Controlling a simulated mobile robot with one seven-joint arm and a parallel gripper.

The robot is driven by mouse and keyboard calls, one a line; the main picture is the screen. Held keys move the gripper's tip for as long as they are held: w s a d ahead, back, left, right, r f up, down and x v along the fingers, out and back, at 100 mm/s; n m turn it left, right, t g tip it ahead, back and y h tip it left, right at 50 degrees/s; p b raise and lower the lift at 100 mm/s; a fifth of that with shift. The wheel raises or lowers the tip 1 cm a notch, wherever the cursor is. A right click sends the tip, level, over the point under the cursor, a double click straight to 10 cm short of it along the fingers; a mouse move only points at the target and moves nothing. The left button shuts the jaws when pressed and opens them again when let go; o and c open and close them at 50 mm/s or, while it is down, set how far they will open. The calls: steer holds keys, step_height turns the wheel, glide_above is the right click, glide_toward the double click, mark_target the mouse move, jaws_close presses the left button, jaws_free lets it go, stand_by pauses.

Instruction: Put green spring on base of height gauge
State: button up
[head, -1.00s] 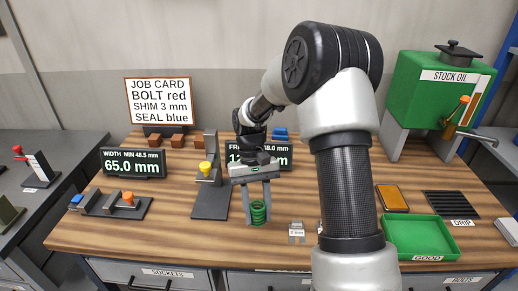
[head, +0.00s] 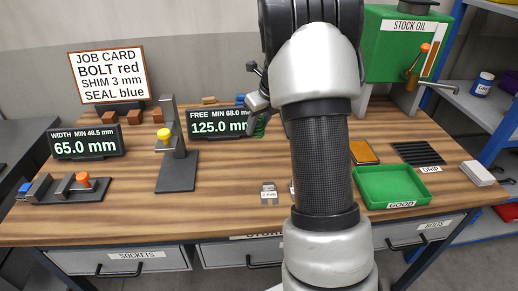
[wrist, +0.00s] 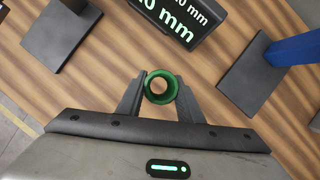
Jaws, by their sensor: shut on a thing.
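The green spring (wrist: 160,88) sits between the two fingers of my gripper (wrist: 158,90) in the wrist view, seen end-on as a ring. My gripper is shut on it. In the head view only a sliver of the spring (head: 260,126) shows beside the free-length display; my arm hides most of the gripper. The height gauge (head: 171,125), a grey post with a yellow knob on a dark flat base (head: 177,172), stands left of that display. The spring is to the right of the gauge, apart from it. The base appears empty.
The free-length display (head: 220,122) reads 125.0 mm. In the wrist view a dark plate with a blue post (wrist: 293,48) lies right of the spring. A small block (head: 268,193) and a green GOOD tray (head: 390,186) are on the table. Bare wood lies in front of the gauge.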

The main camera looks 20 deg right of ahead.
steer(key=shift+w+d+r+m+h, duration=0.15)
steer(key=shift+w+d+m+h, duration=0.15)
steer(key=shift+d+m, duration=0.45)
steer(key=b, duration=0.1)
glide_toward(258, 152)
steer(key=shift+w+f+m, duration=0.25)
steer(key=shift+w+f, duration=0.25)
steer(key=shift+w, duration=0.35)
steer(key=shift+f+b, duration=0.35)
steer(key=shift+f, duration=1.5)
steer(key=shift+f, duration=0.15)
steer(key=o, duration=1.3)
steer(key=shift+c, duration=0.2)
